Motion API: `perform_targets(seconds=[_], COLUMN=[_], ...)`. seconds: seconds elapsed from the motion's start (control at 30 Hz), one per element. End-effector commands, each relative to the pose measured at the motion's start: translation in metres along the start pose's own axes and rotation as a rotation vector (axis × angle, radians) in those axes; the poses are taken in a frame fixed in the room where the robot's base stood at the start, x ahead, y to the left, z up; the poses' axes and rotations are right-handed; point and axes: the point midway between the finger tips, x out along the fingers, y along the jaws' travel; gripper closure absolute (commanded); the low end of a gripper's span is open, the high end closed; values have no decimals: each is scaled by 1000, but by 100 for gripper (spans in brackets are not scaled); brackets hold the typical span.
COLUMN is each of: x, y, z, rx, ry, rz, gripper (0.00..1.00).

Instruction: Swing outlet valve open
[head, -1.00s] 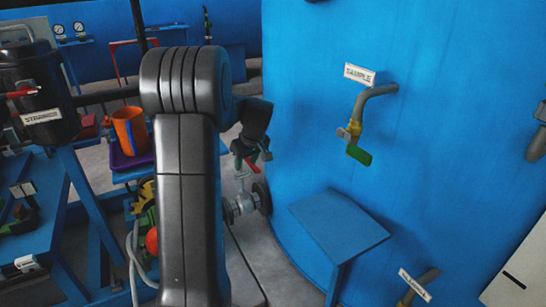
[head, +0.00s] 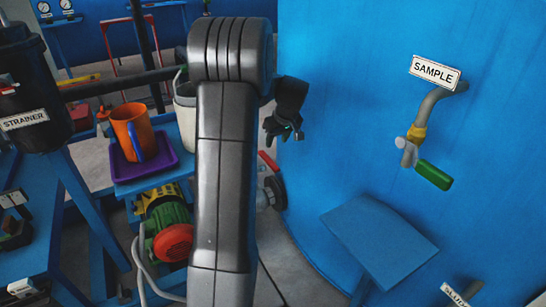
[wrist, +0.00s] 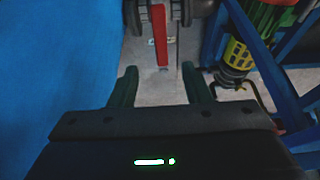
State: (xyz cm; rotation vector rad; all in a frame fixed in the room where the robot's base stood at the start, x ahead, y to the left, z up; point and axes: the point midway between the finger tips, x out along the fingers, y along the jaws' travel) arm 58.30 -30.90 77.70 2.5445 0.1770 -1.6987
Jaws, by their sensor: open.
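The outlet valve shows as a red lever handle (head: 268,162) with a dark round flange (head: 276,190) low beside the blue vessel; my arm hides much of its body. My gripper (head: 283,134) is just above and right of the red handle in the head view. In the wrist view my gripper (wrist: 159,80) has its two dark fingers apart with nothing held. The red lever (wrist: 160,35) lies ahead of the fingers, lined up with the gap between them. I cannot tell how far apart they are in depth.
The blue vessel wall (head: 350,100) stands close on the right, with a sample tap (head: 417,135) and a blue leg plate (head: 378,240). On the left are an orange jug (head: 128,125) on a purple tray, a green motor (head: 168,225) and a black strainer (head: 30,95).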

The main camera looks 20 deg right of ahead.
Motion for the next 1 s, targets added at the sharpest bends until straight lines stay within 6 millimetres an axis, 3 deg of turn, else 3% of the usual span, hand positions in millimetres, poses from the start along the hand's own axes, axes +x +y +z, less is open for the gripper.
perform_targets(seconds=[0.3, 0.5, 0.7, 1.0], x=[71, 103, 117, 119], y=[0, 0, 0, 0], z=[1, 1, 0, 0], rx=[-1, -1, -1, -1], ry=[-2, -2, 0, 0], rz=[-1, -1, 0, 0], gripper=[56, 56, 56, 56])
